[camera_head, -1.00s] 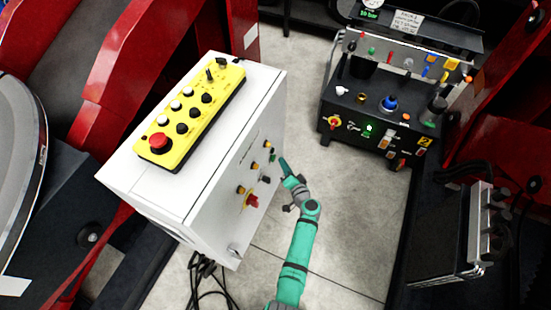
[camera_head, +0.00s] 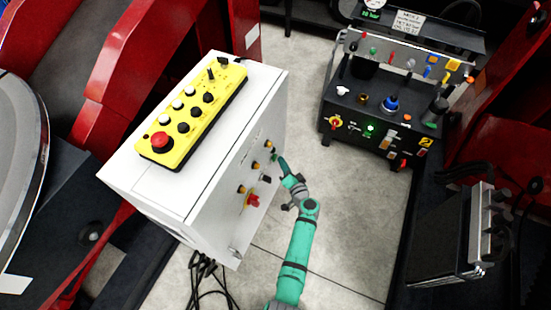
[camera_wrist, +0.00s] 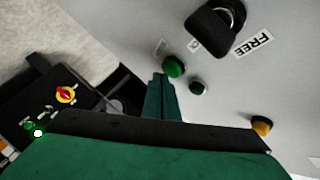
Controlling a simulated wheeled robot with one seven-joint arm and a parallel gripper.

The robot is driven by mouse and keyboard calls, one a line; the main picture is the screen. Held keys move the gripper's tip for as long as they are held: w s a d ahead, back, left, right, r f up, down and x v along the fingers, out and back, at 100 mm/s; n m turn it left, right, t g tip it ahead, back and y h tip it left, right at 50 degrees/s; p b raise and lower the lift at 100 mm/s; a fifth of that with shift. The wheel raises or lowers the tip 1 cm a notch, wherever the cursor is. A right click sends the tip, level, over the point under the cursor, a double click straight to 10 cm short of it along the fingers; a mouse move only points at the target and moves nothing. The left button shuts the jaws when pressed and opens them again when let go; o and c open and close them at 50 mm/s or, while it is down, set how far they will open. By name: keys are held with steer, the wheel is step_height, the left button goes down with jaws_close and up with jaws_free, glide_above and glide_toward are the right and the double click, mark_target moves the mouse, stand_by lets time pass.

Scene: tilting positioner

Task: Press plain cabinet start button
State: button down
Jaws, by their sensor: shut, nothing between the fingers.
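The plain white cabinet (camera_head: 215,185) stands left of centre in the head view, with a row of controls on its right-hand face. A round green button (camera_wrist: 173,67) shows on the grey-white panel in the wrist view, and it shows small in the head view (camera_head: 274,156). My gripper (camera_wrist: 161,80) is shut and empty. Its fingertips are right beside the green button in the wrist view; I cannot tell whether they touch it. In the head view my gripper (camera_head: 282,161) is close to the cabinet face.
A small black button (camera_wrist: 198,88), a yellow button (camera_wrist: 261,124) and a padlock (camera_wrist: 215,28) near a "FREE" label sit on the panel. A yellow pendant (camera_head: 193,115) lies on the cabinet top. A black control console (camera_head: 375,125) stands right. Grey floor lies between.

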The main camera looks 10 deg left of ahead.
steer(key=shift+w+a, duration=0.2)
steer(key=shift+a, duration=0.2)
stand_by(0.4)
steer(key=shift+s+a, duration=0.1)
steer(key=shift+a, duration=0.05)
steer(key=shift+s+d, duration=0.15)
steer(key=shift+d, duration=0.35)
steer(key=shift+s+d, duration=0.15)
steer(key=shift+d, duration=0.35)
steer(key=d, duration=0.2)
steer(key=s+d, duration=0.1)
steer(key=d, duration=0.1)
steer(key=shift+s+d, duration=0.2)
steer(key=shift+d, duration=0.05)
stand_by(0.3)
steer(key=shift+d, duration=0.15)
stand_by(0.4)
